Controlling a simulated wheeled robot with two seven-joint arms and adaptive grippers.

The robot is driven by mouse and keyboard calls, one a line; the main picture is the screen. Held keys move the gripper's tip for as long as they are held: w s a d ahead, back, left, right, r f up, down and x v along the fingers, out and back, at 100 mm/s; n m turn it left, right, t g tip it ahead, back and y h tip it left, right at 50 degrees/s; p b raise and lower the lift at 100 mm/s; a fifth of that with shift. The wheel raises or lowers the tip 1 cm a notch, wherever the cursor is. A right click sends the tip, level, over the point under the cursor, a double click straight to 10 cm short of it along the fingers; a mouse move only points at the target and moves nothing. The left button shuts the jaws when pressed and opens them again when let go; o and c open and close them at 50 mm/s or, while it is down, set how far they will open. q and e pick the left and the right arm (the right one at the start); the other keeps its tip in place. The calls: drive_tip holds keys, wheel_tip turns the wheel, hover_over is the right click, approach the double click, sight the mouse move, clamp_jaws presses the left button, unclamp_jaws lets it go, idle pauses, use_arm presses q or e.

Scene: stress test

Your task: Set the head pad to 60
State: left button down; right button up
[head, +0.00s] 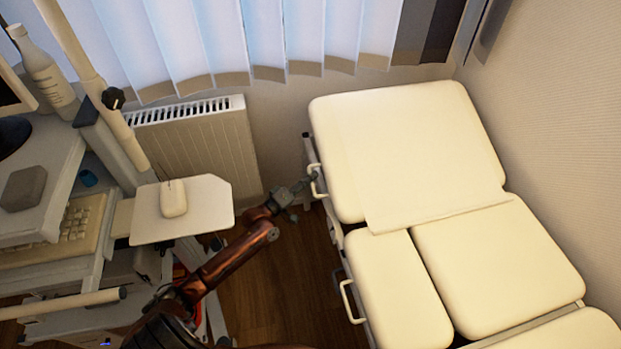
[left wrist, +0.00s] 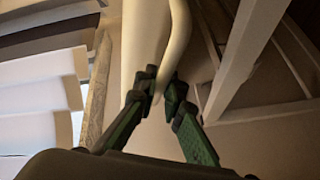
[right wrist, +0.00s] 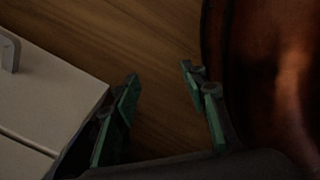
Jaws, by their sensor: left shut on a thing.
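The head pad (head: 415,145) is the large cream cushion at the far end of the treatment couch, beside the wall. A white handle (head: 314,170) sticks out from its left side, under the cushion edge. My left gripper (head: 311,181) is at this handle. In the left wrist view my left gripper (left wrist: 164,90) is shut on the white curved handle (left wrist: 178,40). My right gripper (right wrist: 162,76) is open and empty above the wooden floor in the right wrist view. I see no angle scale.
A second handle (head: 347,300) juts from the couch's left side, by the smaller cushions (head: 400,290). A radiator (head: 200,150) stands under the blinds. A cart (head: 60,255) with a keyboard and a mouse on a side tray (head: 212,205) stands left. Wooden floor (head: 270,290) lies between.

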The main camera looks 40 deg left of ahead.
use_arm(q)
drive_tip(key=shift+d+r+m, duration=0.1)
drive_tip(key=shift+r+m, duration=0.3)
drive_tip(key=shift+r, duration=0.4)
drive_tip(key=s+d+r+m+t+h+p, duration=0.1)
drive_tip(key=s+d+r+m, duration=0.1)
drive_tip(key=r+m, duration=0.2)
drive_tip(key=s+d+r+m+t+h+p, duration=0.2)
drive_tip(key=r+m, duration=0.2)
drive_tip(key=r, duration=0.3)
drive_tip(key=shift+d+r, duration=0.2)
drive_tip(key=shift+d, duration=0.2)
use_arm(e)
drive_tip(key=shift+s+d+r, duration=0.1)
drive_tip(key=shift+s+r, duration=0.05)
drive_tip(key=shift+s, duration=0.55)
drive_tip(key=shift+s+d+r, duration=0.15)
drive_tip(key=shift+s, duration=0.55)
drive_tip(key=shift+s+d+r, duration=0.1)
drive_tip(key=shift+s+r, duration=0.05)
drive_tip(key=shift+s, duration=0.55)
use_arm(q)
drive_tip(key=shift+s, duration=0.1)
drive_tip(key=c, duration=2.2)
unclamp_jaws()
drive_tip(key=shift+d, duration=0.1)
drive_tip(key=shift+o, duration=0.9)
drive_tip(key=shift+f, duration=0.1)
